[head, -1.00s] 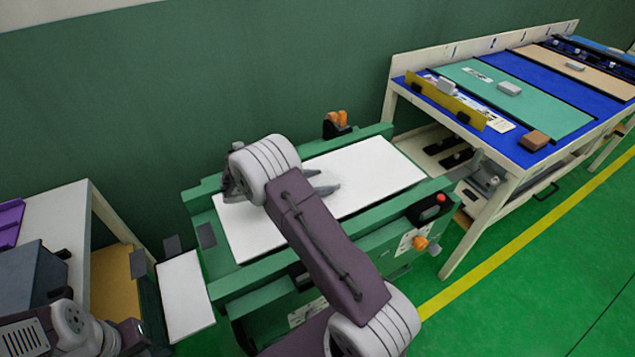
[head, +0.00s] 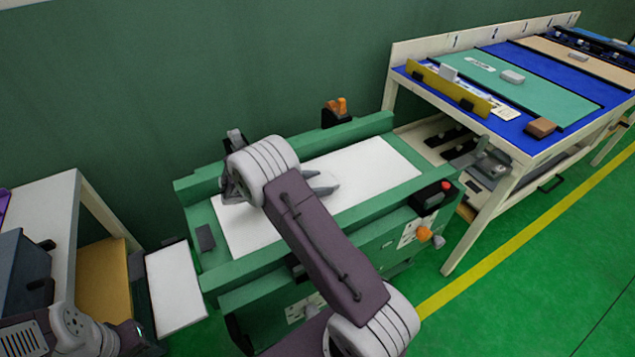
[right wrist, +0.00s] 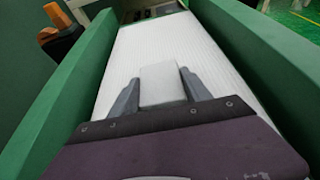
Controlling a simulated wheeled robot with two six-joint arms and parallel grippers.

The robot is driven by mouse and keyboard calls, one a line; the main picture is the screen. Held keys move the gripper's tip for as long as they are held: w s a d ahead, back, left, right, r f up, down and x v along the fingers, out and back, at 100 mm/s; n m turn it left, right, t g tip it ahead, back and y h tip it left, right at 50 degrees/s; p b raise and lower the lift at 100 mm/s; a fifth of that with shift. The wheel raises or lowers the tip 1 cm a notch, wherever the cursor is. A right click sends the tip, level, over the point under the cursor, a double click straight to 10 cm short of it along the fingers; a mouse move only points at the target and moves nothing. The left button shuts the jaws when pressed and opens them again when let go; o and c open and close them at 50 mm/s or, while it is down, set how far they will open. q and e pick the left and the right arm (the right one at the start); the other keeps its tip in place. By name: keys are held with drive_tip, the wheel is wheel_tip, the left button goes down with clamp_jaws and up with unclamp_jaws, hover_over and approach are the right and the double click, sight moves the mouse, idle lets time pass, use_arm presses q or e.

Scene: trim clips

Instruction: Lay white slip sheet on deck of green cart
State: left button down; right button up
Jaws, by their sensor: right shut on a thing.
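The white slip sheet (head: 370,168) is flat and level between the raised side rails of the green cart (head: 245,270). It covers most of the cart's deck; I cannot tell whether it touches the deck all over. My right gripper (head: 322,183) is over the middle of the sheet. In the right wrist view, the gripper (right wrist: 160,88) is shut on a pale block (right wrist: 162,84) on the sheet (right wrist: 155,45), with green rails on both sides. My left arm shows at the lower left corner; its gripper (head: 138,338) is dark, and its fingers cannot be made out.
A blue-topped workbench (head: 470,125) with panels and a yellow strip stands at the right. An orange-and-black fitting (head: 337,112) stands behind the cart. A second white panel (head: 175,288) is left of the cart, near a pale table (head: 45,215). The wall is close behind.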

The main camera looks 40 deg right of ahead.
drive_tip(key=shift+f, duration=0.35)
drive_tip(key=o, duration=1.7)
drive_tip(key=p+v, duration=0.2)
drive_tip(key=v, duration=0.6)
drive_tip(key=shift+a+r, duration=0.15)
drive_tip(key=shift+a, duration=0.35)
